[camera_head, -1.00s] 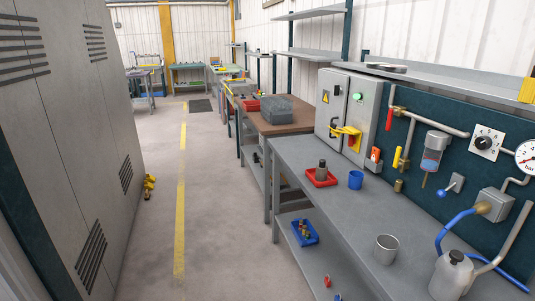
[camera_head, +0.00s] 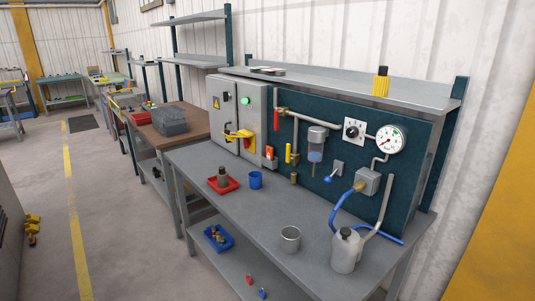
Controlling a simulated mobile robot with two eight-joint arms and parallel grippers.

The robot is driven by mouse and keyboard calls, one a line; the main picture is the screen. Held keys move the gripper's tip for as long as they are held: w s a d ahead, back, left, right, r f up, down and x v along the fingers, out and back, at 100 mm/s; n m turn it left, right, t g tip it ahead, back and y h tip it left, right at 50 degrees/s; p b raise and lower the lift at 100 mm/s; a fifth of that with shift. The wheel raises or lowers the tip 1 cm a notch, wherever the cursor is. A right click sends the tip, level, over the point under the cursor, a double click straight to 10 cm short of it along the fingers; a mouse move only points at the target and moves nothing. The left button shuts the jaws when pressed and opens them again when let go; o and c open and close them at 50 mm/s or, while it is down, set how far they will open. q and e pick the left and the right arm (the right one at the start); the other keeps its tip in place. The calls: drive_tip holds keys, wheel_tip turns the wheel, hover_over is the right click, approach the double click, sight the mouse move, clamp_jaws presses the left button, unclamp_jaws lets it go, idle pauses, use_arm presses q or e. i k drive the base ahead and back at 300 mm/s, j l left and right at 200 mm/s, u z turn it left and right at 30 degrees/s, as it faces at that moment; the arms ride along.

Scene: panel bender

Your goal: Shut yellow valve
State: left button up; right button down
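The yellow valve handle (camera_head: 288,153) hangs upright on the dark teal panel (camera_head: 402,135), on a pipe drop above a brass fitting (camera_head: 294,178). A red valve handle (camera_head: 277,120) is up and to its left on the same pipework. A larger yellow and red switch (camera_head: 243,136) is on the grey electrical cabinet (camera_head: 226,145), left of the panel. Neither of my grippers shows in the head view, so their state cannot be seen.
The grey workbench (camera_head: 255,223) stands below the panel. Clear floor (camera_head: 125,215) lies left of the bench.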

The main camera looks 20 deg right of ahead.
sight(289, 159)
drive_tip(key=i+j+z, duration=0.2)
drive_tip(key=i, duration=0.25)
drive_tip(key=i+j+z, duration=0.2)
drive_tip(key=i+j, duration=0.25)
